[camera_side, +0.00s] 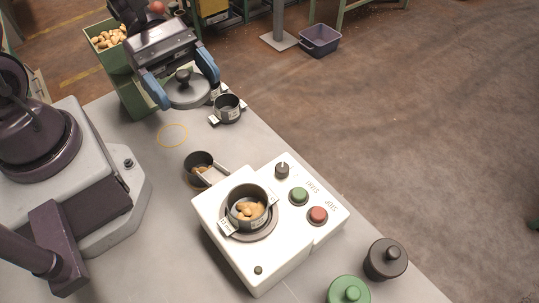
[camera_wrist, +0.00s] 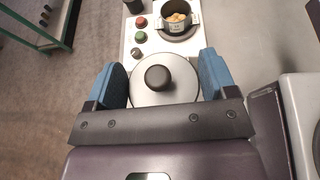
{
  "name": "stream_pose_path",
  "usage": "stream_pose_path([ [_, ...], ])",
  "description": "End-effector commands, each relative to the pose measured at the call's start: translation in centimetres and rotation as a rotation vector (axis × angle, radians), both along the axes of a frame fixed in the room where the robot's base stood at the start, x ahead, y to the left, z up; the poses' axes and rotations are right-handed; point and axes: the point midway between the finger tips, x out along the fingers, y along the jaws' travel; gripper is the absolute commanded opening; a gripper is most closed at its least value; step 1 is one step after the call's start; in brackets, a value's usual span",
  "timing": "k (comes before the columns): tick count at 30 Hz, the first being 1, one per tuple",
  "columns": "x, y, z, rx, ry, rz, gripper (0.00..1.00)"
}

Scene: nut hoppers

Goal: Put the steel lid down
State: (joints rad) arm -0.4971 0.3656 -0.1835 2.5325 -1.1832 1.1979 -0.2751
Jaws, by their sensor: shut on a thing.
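The steel lid (camera_side: 188,95), a grey disc with a dark knob, is gripped between the two blue fingers of my gripper (camera_side: 184,85). It looks held above the table, in front of the green hopper. In the wrist view the lid (camera_wrist: 164,88) lies level between the blue fingers of my gripper (camera_wrist: 164,80), its near edge hidden by the gripper body. A yellow ring (camera_side: 173,135) is marked on the bare table below the lid in the side view. A pot of nuts (camera_side: 232,213) stands uncovered on the white cooker (camera_side: 215,240).
A small empty-looking pot (camera_side: 228,111) stands right of the lid. A dark scoop (camera_side: 198,160) lies near the cooker. A green hopper (camera_side: 130,95) holds nuts (camera_side: 108,37). Green (camera_side: 347,294) and dark (camera_side: 385,262) lidded things stand at the front right. Table around the ring is clear.

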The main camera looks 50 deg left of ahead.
Motion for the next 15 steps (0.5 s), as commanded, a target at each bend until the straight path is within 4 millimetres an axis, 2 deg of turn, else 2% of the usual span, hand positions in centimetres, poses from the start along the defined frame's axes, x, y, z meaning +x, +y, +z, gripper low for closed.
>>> stream_pose_path([
  [2, -0.8, 0.0, 0.0, -0.001, 0.000, -0.024, 0.54],
  [5, -0.1, -0.6, -0.4, -0.002, 0.000, -0.052, 0.54],
  [15, 7.5, -3.7, -4.2, -0.003, 0.000, -0.053, 0.54],
])
